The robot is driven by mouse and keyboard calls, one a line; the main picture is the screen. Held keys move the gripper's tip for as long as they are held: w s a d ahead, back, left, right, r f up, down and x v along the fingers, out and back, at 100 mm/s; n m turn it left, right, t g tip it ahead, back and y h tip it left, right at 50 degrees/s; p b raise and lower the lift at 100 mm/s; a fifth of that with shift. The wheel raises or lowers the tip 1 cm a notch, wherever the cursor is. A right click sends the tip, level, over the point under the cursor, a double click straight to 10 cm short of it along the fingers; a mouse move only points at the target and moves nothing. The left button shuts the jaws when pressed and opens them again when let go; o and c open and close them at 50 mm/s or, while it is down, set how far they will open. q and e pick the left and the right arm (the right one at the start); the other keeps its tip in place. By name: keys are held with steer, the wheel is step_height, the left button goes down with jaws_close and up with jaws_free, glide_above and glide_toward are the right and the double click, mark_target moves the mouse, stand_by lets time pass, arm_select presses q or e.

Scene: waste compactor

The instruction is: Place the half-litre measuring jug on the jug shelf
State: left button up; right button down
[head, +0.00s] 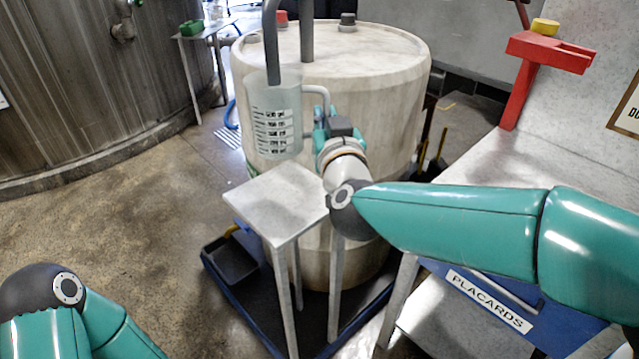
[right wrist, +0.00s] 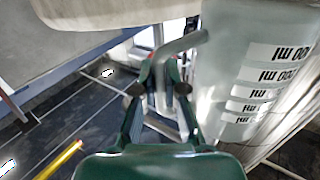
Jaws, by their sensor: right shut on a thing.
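The measuring jug (head: 274,120) is translucent with a column of white graduation labels. It is upright in the air in the head view, in front of the big pale drum. My right gripper (head: 325,122) is shut on its handle, to the right of the jug body. In the right wrist view the fingers (right wrist: 161,78) close around the grey handle, and the jug (right wrist: 245,75) fills the right side. A small grey square-topped stand (head: 277,203), possibly the jug shelf, is below the jug in the picture. My left gripper is out of view.
The pale drum (head: 400,90) stands behind the jug, with grey pipes (head: 306,40) on top. A black tray (head: 231,262) lies left of the stand. A grey bench (head: 510,190) with a red bracket (head: 550,52) is at right. Floor at left is clear.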

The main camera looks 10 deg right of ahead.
step_height(320, 180, down, 12)
steer(key=b, duration=0.3)
steer(key=c, duration=1.2)
jaws_free()
steer(key=shift+c, duration=0.2)
steer(key=shift+s, duration=0.1)
